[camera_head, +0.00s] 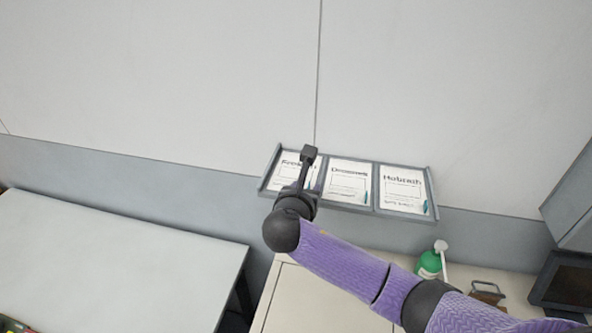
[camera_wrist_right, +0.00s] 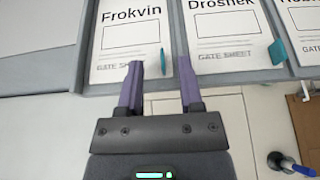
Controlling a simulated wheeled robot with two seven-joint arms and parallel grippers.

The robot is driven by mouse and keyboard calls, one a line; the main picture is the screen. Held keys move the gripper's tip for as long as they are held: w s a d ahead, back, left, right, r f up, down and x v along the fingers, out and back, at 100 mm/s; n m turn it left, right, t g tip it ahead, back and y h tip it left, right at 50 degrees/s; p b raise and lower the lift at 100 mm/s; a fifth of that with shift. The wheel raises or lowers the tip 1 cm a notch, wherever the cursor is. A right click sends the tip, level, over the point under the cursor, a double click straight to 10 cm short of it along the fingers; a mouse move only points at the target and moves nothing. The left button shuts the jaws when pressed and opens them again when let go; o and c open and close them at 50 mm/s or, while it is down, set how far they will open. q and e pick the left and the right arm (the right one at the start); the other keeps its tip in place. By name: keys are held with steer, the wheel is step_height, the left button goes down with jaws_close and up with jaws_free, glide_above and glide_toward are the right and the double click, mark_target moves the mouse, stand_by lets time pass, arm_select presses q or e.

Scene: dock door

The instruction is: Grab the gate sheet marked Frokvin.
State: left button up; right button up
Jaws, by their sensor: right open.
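The gate sheet marked Frokvin (camera_wrist_right: 130,38) is a white sheet in the left compartment of a grey wall rack (camera_head: 375,200). It also shows in the head view (camera_head: 289,170), partly covered by my right gripper (camera_head: 308,160). In the right wrist view my right gripper (camera_wrist_right: 160,75) is open, its two purple fingers pointing at the lower part of the rack. The left finger overlaps the Frokvin sheet's lower edge, and the right finger is near the divider. My left gripper is not in view.
The sheet marked Drosnek (camera_wrist_right: 222,30) fills the middle compartment, and a third sheet (camera_head: 403,188) the right one. Below are a cream cabinet top (camera_head: 320,295) with a green bottle (camera_head: 430,264) and a clipboard (camera_head: 487,292). A pale table (camera_head: 120,260) stands at left.

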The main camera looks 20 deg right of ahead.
mark_target(310, 183)
steer(key=x, duration=0.3)
steer(key=shift+d, duration=0.15)
steer(key=shift+s, duration=0.1)
steer(key=shift+c, duration=0.5)
jaws_close()
